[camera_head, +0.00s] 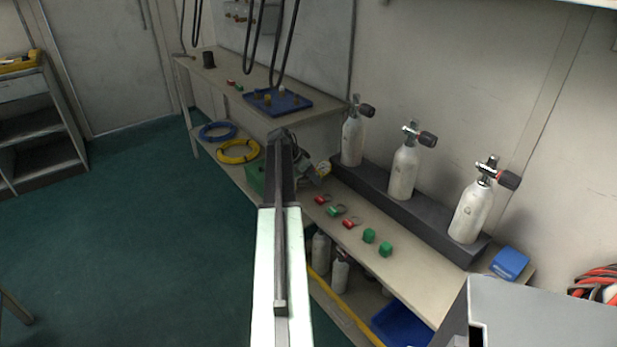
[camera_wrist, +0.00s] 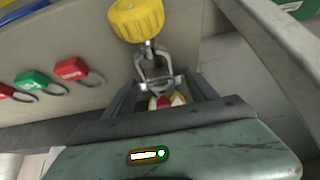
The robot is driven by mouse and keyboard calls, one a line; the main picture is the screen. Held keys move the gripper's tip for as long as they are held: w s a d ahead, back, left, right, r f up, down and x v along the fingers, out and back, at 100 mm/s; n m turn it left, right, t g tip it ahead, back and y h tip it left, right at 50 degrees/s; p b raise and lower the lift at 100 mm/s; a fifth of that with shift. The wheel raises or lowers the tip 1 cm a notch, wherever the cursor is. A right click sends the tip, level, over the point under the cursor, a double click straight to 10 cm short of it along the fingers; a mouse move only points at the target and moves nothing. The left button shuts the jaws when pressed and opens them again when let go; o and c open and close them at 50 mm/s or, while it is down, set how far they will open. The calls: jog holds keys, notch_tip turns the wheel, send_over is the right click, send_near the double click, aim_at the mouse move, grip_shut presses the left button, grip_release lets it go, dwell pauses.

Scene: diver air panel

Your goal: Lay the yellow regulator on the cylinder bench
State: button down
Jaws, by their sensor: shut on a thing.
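The yellow regulator (camera_wrist: 136,18) has a round yellow knob and a metal yoke. My gripper (camera_wrist: 160,98) is shut on its near end, where a red and white round part shows between the fingers. In the head view the regulator (camera_head: 322,169) shows just past my gripper (camera_head: 312,175), at the left end of the cylinder bench (camera_head: 399,260). Its knob overlaps the pale bench top in the wrist view. I cannot tell whether it touches the bench.
Three white cylinders (camera_head: 404,170) stand in a dark rack along the wall. Another bench holds a blue tray (camera_head: 277,102).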

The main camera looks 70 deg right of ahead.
jog(key=shift+c, duration=1)
grip_release()
jog(key=p+v, duration=0.7)
jog(key=v, duration=0.1)
jog(key=shift+r, duration=0.1)
